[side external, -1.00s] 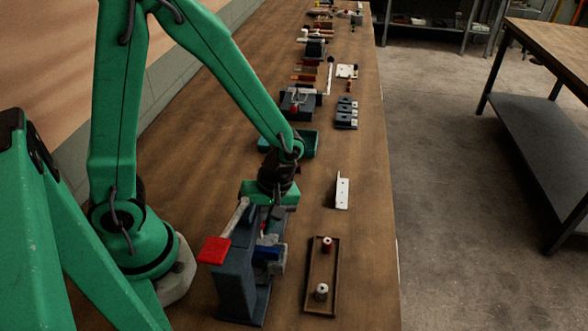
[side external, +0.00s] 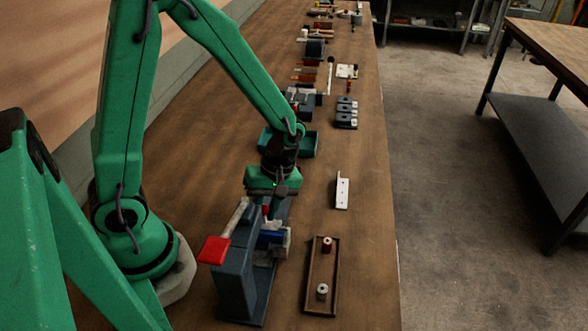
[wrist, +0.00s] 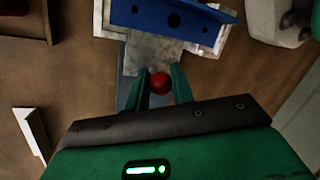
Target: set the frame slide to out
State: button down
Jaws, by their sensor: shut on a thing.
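The frame slide (wrist: 150,52) is a light grey metal plate under a blue angled piece with dark holes (wrist: 200,22). A red ball knob (wrist: 159,84) sits at its near end in the wrist view. My gripper (wrist: 160,78) is shut on the knob, with one green finger on each side of it. In the side external view my gripper (side external: 267,211) points down over the dark rail of the grey fixture (side external: 236,275). The blue piece (side external: 271,238) shows there beside the fixture's upright; my gripper and the upright hide part of the slide.
A brown tray (side external: 310,277) with two spools stands to the right. A white angle bracket (side external: 342,190) stands beyond it. A green bin (side external: 307,145) is behind my gripper. Bare bench lies between.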

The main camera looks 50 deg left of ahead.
jog(key=c, duration=1.2)
grip_release()
jog(key=v, duration=0.7)
jog(key=shift+w+r, duration=0.15)
jog(key=shift+r, duration=0.2)
